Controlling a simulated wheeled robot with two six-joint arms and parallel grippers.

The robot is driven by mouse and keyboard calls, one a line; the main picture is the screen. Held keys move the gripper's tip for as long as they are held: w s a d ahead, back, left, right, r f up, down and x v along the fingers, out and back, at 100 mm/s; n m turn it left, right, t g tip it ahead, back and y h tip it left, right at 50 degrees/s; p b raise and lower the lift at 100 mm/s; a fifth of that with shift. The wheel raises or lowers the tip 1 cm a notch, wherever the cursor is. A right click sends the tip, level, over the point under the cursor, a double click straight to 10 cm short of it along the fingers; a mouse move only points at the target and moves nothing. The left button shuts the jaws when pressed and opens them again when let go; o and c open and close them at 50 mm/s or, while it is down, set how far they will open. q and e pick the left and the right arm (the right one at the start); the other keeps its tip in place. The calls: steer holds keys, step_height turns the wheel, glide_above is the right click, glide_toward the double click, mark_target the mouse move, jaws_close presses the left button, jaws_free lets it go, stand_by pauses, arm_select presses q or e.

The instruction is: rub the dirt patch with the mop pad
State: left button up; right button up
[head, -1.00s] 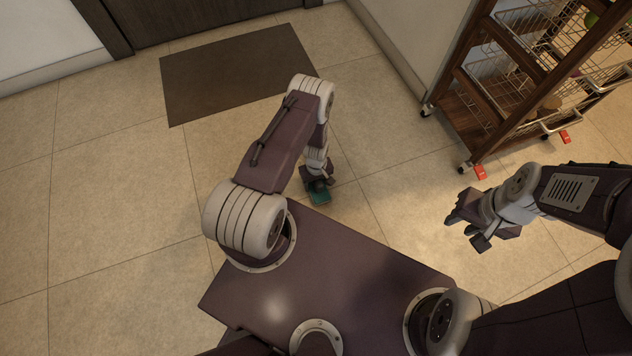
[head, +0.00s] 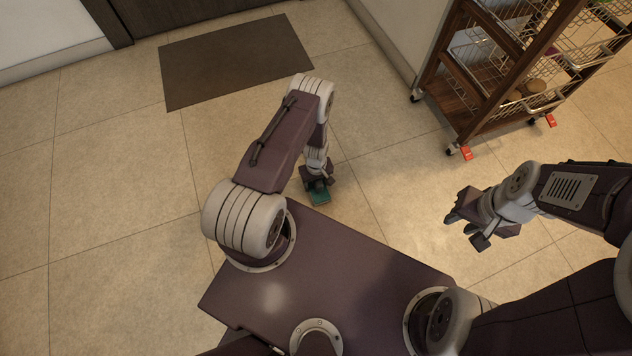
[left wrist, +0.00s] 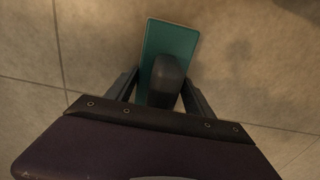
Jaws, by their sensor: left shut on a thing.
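The mop pad is a flat teal block (left wrist: 183,46) with a dark rounded grip (left wrist: 166,80). My left gripper (left wrist: 160,92) is shut on this grip, with one finger on each side. In the head view the pad (head: 319,198) shows low over the floor, just beyond my base; I cannot tell if it touches the floor. A faint darker smudge (left wrist: 240,50) lies on the tiles right of the pad in the left wrist view; I cannot tell whether it is the dirt patch or a shadow. My right gripper (head: 463,230) is open and empty, above the floor at right.
A wooden trolley with wire baskets (head: 487,85) stands at the upper right, its castors having red parts. A dark brown mat (head: 235,62) lies before a door at the top. The tiled floor between is clear.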

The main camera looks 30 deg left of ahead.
arm_select(q)
step_height(320, 180, up, 3)
steer(key=shift+s+d+r+p, duration=0.1)
steer(key=shift+d+r+p, duration=0.05)
steer(key=shift+p, duration=1)
step_height(320, 180, up, 5)
steer(key=p, duration=0.4)
steer(key=shift+s, duration=0.15)
